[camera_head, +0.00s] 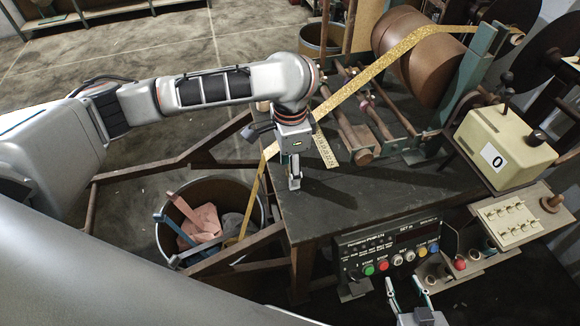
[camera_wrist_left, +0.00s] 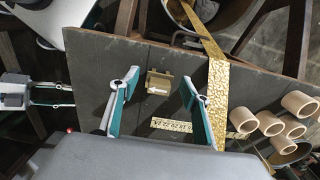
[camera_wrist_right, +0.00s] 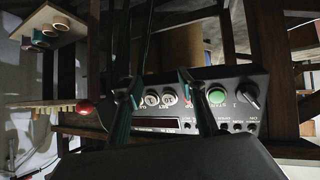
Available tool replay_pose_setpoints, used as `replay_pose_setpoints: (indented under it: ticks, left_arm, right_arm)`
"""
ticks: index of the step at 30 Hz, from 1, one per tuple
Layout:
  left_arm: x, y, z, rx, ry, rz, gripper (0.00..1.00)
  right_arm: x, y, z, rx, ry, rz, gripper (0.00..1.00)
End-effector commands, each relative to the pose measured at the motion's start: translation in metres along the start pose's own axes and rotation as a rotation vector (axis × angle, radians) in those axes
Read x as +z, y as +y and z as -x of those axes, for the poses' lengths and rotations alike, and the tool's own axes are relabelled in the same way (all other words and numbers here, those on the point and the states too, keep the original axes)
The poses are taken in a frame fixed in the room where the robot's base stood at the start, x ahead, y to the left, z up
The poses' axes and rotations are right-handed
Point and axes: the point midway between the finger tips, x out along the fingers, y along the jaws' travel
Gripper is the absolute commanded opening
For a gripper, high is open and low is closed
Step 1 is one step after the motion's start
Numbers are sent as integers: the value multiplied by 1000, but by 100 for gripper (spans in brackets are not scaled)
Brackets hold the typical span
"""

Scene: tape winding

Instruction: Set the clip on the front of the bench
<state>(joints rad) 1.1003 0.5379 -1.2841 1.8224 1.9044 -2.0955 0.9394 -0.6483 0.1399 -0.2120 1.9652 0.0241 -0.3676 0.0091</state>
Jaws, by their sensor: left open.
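A small tan block-like thing, seemingly the clip (camera_wrist_left: 159,82), lies on the dark bench top (camera_wrist_left: 105,62) near its front edge. It shows between the spread fingers of my left gripper (camera_wrist_left: 155,88), with a gap on both sides. In the head view my left gripper (camera_head: 294,178) points down over the bench's front left part, and I cannot make out the clip there. My right gripper (camera_head: 408,288) is open and empty in front of the control panel (camera_head: 392,246); in the right wrist view its fingers (camera_wrist_right: 160,95) stand apart before the buttons.
Gold tape (camera_head: 375,65) runs from the roll over the bench's left edge into a bin (camera_head: 250,188) of scraps. A yellow scale strip (camera_head: 325,148) lies beside the left gripper. Several cardboard cores (camera_wrist_left: 270,122) are nearby. A cream counter box (camera_head: 500,145) stands right.

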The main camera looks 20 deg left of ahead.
Motion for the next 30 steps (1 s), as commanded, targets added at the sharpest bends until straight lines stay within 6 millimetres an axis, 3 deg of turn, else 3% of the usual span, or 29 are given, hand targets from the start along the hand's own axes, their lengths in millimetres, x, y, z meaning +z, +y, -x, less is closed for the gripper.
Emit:
replay_pose_setpoints:
  ticks: [18,23,30]
  left_arm:
    - [0,-1,107,-5,1,1,47]
    - [0,-1,119,-3,0,1,47]
    - [0,0,121,0,-1,1,47]
  right_arm:
    - [-24,4,15,1,3,1,40]
    - [-27,4,16,1,5,1,40]
    - [-27,4,16,1,5,1,40]
